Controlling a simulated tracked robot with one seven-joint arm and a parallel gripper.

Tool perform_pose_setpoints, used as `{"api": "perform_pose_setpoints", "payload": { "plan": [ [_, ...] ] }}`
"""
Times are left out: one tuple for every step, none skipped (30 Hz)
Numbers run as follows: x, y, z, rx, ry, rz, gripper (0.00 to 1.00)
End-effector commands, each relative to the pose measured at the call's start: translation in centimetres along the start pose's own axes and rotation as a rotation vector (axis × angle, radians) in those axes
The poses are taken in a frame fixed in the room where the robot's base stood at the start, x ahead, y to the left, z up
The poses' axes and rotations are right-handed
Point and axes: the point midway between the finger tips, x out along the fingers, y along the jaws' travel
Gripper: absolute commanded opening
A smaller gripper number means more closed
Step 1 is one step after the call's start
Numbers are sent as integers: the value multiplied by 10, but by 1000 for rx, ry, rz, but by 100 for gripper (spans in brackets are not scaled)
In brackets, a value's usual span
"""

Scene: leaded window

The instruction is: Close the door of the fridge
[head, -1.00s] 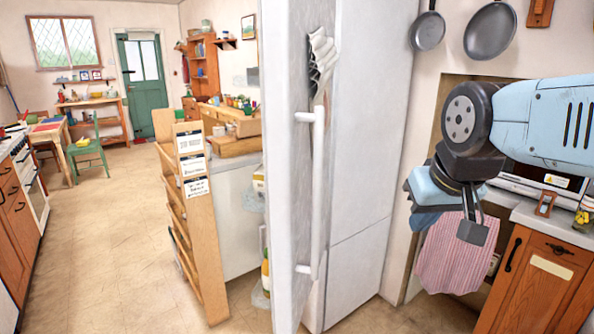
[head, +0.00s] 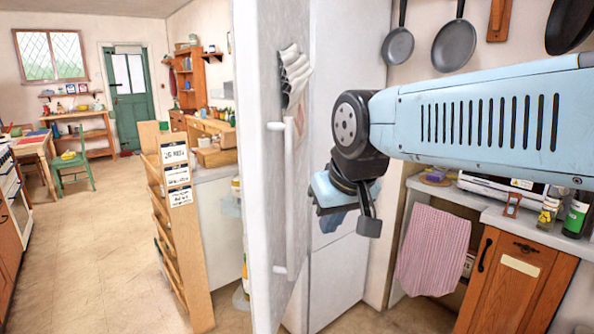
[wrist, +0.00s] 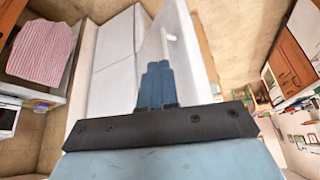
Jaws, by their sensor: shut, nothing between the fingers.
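The fridge door (head: 254,180) stands open in the head view, seen nearly edge-on. Its long white handle (head: 291,200) is on the face turned to the right, towards my gripper. Behind it are tall white panels (head: 343,80) with a seam. My gripper (head: 336,222) is shut and empty, to the right of the handle and in front of these panels. In the wrist view my blue fingers (wrist: 157,85) are together, with the door (wrist: 186,45) just behind and to their right. I cannot tell whether they touch it. The handle's far end (wrist: 171,38) shows there.
A wooden rack (head: 178,225) and a counter stand left of the door, with open floor (head: 90,260) further left. On the right are a hanging striped towel (head: 432,250), a wooden cupboard (head: 515,280) and a worktop with jars. Pans (head: 452,45) hang above.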

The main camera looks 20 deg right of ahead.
Motion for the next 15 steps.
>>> {"api": "perform_pose_setpoints", "payload": {
  "plan": [
    [0, 2, -3, 19, -13, -8, 0],
    [0, 3, -5, 35, -24, -15, 0],
    [0, 3, -8, 64, -42, -30, 0],
    [0, 1, -12, 89, -59, -44, 0],
    [0, 2, -16, 118, -77, -60, 0],
    [-1, 6, -22, 163, -103, -86, 0],
    [-2, 9, -28, 199, -122, -108, 0],
    [-2, 12, -34, 236, -141, -133, 0],
    [-3, 18, -42, 288, -165, -169, 0],
    [-4, 22, -49, 325, -180, -196, 0],
    [-6, 27, -56, 364, -194, -225, 0],
    [-7, 34, -66, 411, -209, -265, 0],
    [-9, 40, -73, 447, -217, -295, 0],
    [-10, 46, -80, 482, -224, -325, 0],
    [-12, 54, -90, 524, -230, -364, 0]
  ]
}}
